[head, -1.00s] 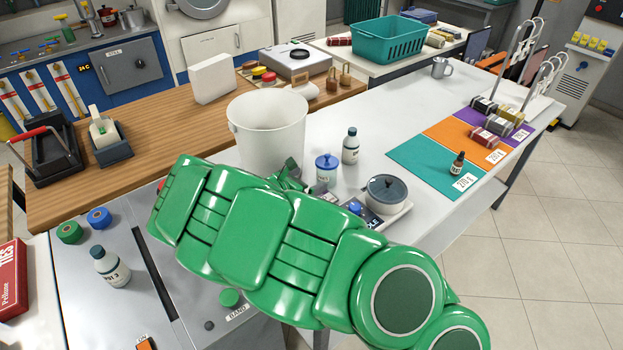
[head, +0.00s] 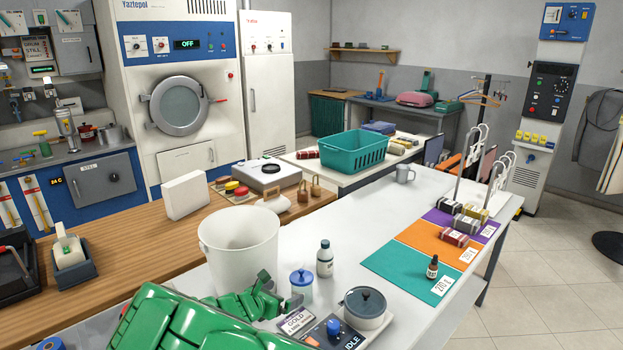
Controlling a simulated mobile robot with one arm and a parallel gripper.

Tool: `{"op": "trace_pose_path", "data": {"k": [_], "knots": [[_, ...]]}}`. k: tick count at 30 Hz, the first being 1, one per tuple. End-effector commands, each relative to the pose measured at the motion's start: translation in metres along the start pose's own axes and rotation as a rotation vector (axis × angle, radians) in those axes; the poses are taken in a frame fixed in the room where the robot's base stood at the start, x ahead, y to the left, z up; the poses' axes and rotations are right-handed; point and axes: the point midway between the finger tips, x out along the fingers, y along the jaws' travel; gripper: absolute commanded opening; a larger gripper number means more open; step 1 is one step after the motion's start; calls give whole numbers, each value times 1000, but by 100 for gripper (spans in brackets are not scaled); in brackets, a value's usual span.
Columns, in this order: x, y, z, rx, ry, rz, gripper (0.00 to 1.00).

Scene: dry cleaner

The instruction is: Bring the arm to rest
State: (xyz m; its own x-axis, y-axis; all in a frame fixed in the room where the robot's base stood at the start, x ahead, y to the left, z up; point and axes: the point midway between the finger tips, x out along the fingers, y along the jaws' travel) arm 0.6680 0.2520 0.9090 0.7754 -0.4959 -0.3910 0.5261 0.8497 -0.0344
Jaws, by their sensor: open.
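My green arm (head: 185,322) comes in from the bottom edge of the head view, its lower part cut off by the frame.
A dropper bottle (head: 432,267) stands on the teal mat (head: 400,264). The white table (head: 345,215) is clear in its middle.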

Motion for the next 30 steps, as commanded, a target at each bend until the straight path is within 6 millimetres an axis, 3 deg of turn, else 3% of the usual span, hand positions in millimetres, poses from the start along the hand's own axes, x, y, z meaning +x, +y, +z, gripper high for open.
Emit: {"op": "trace_pose_path", "data": {"k": [6,15,23,30], "knots": [[12,-7,50,-109,26,54,100],[18,-17,101,-372,81,194,100],[7,-31,130,-712,125,399,100],[-23,-57,137,-1050,136,634,100]]}}
